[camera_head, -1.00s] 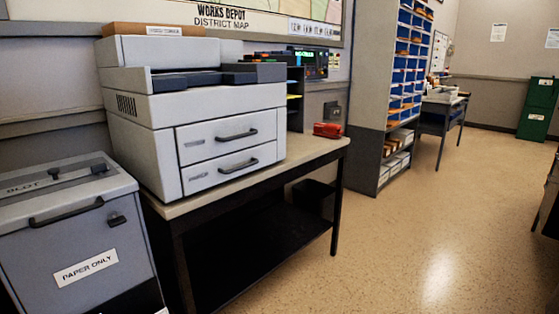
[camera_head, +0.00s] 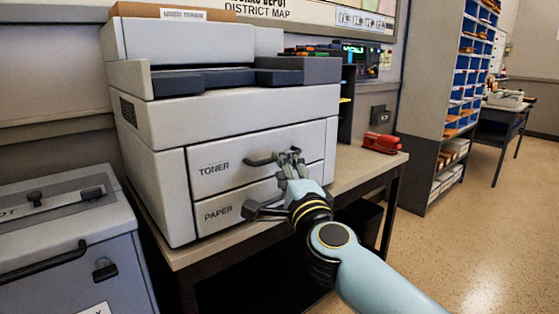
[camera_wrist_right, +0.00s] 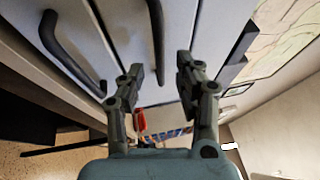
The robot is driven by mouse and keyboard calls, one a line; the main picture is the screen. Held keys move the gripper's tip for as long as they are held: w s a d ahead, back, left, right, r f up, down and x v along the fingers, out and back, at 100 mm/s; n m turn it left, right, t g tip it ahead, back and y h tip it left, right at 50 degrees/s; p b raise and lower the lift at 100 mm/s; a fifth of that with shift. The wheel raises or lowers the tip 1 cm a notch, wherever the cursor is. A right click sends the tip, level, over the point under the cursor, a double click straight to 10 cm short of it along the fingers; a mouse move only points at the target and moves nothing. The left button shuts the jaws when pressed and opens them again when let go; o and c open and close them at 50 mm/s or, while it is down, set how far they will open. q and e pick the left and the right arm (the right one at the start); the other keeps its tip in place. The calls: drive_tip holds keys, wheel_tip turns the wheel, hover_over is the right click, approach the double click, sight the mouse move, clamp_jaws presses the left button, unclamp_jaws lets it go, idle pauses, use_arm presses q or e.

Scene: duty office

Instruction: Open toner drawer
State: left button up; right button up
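The printer (camera_head: 155,185) stands on a table. Its upper drawer front, the toner drawer (camera_head: 225,180), is labelled TONER and looks closed, level with the printer body. Its dark bar handle (camera_head: 259,162) is partly hidden by my right gripper (camera_head: 289,156). In the right wrist view the toner handle (camera_wrist_right: 157,35) runs between the two spread fingers of my right gripper (camera_wrist_right: 159,65), with visible gaps beside it. That gripper is open and around the handle. My left gripper is in neither view.
Below is the paper drawer (camera_head: 217,213) with its own handle (camera_head: 265,209), close under my right wrist. A red stapler-like object (camera_head: 381,143) lies on the table (camera_head: 375,165) at right. A grey slotted bin (camera_head: 50,240) stands at left. Floor at right is clear.

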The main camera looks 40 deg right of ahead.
drive_tip(key=x, duration=0.3)
drive_tip(key=shift+w+d, duration=0.15)
drive_tip(key=shift+w, duration=0.15)
clamp_jaws()
